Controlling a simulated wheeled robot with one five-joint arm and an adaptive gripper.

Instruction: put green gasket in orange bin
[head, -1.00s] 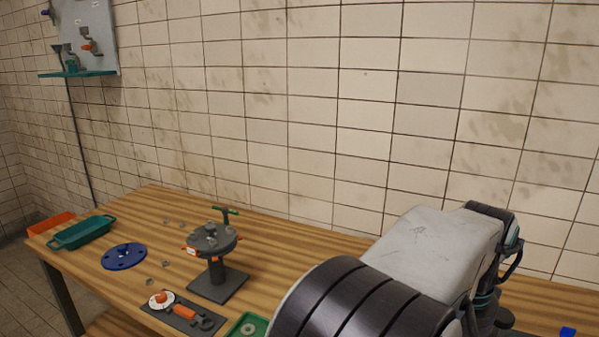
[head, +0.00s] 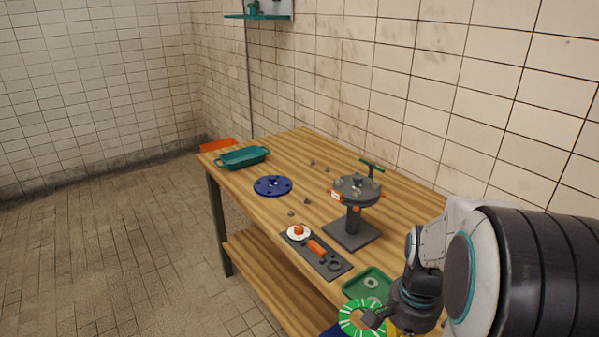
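The green gasket (head: 350,318) is a flat green ring with pale marks. It is at the bottom of the head view, out past the table's front edge. My gripper (head: 374,319) is shut on the gasket's right side and holds it in the air. The orange bin (head: 217,145) is at the table's far left corner, a long way from my gripper. Only its upper part shows behind the teal tray, and its inside is hidden.
The teal tray (head: 243,158) stands in front of the bin. A blue flange disc (head: 272,186), a grey stand (head: 352,232) with a valve top, a dark tool board (head: 325,260) and a green tray (head: 368,283) are on the table. Floor at left is clear.

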